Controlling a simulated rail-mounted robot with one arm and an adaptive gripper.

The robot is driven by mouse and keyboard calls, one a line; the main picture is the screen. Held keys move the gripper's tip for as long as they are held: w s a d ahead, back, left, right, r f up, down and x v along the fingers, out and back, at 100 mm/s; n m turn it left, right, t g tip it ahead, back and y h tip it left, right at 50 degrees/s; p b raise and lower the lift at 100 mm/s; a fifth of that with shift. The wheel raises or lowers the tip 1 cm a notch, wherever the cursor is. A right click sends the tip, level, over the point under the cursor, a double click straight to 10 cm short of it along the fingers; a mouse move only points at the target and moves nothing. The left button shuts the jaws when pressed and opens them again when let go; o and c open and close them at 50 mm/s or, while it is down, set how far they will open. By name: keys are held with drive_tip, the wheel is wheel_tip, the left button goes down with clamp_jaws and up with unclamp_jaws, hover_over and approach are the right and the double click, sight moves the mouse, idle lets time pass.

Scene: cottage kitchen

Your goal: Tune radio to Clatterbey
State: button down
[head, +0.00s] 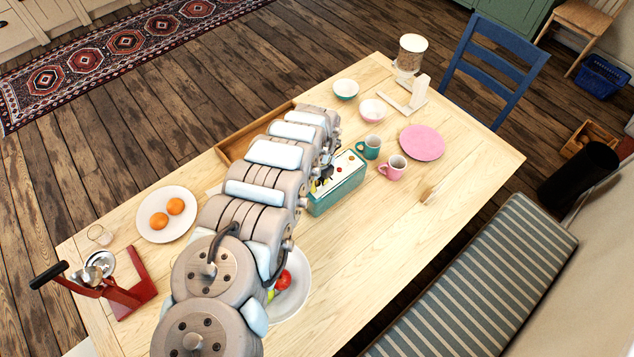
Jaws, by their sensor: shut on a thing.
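The radio (323,206) is a teal box with a pale top panel, standing on the wooden table right of my arm. A small red knob (339,170) shows on the top panel. My gripper (320,184), small and dark, is at the left part of that panel, partly hidden by my arm. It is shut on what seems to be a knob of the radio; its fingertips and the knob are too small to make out. Any dial marking or station name is too small to read.
A teal mug (368,148) and a pink mug (392,168) stand close right of the radio, with a pink plate (422,142) beyond. A wooden tray (228,151) lies behind my arm.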

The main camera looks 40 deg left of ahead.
sight(319, 182)
drive_tip(key=c, duration=0.8)
unclamp_jaws()
drive_tip(key=shift+o, duration=0.2)
drive_tip(key=shift+r, duration=0.1)
wheel_tip(319, 182, up, 12)
drive_tip(key=shift+w, duration=0.4)
